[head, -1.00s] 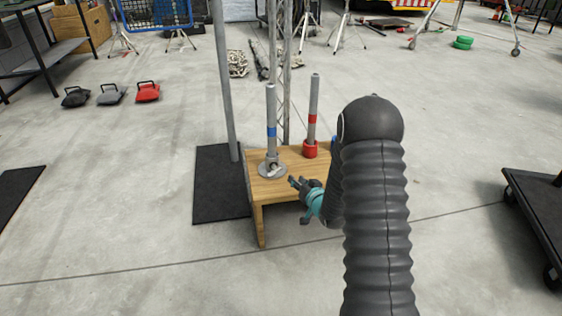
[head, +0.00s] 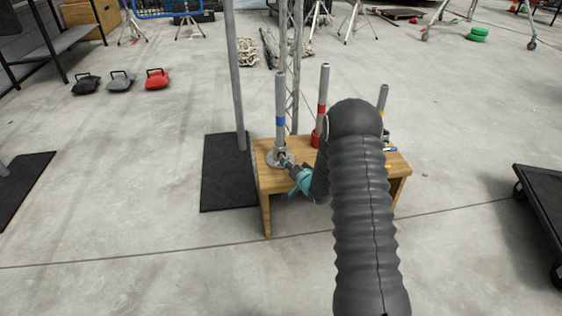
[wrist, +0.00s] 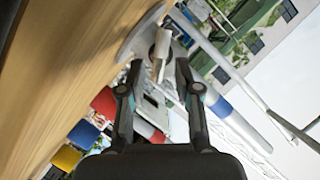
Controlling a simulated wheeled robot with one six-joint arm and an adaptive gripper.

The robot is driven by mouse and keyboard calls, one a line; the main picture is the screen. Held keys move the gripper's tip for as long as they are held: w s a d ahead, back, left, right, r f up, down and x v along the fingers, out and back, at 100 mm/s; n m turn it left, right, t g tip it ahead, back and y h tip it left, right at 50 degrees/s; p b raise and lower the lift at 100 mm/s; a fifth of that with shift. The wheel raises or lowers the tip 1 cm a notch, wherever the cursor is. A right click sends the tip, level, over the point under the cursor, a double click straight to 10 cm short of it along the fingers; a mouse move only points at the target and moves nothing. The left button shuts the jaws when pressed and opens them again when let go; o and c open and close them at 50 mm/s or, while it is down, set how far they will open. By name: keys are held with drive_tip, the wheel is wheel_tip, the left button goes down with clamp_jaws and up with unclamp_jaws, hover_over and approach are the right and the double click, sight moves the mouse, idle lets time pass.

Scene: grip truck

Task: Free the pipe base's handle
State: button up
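A grey pipe with a blue band (head: 280,122) stands upright in a round metal pipe base (head: 271,161) at the left end of a wooden bench. The base also shows in the wrist view (wrist: 132,42), with its light-coloured handle (wrist: 160,52) sticking out toward my gripper. My gripper (head: 287,163) is at the near right side of this base. In the wrist view my gripper (wrist: 160,72) has its fingers apart, with the handle's end at or just beyond the fingertips. I cannot tell whether either finger touches it. In the head view my gripper partly hides the handle.
The wooden bench (head: 270,185) also bears a red-banded pipe (head: 323,95) in a red base and a third pipe (head: 383,100), partly behind my arm. A tall pole (head: 235,75) rises from a black mat (head: 226,185) left of the bench. The floor in front is clear.

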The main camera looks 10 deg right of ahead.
drive_tip(key=shift+x, duration=2.55)
clamp_jaws()
drive_tip(key=shift+a, duration=0.2)
drive_tip(key=shift+d, duration=0.1)
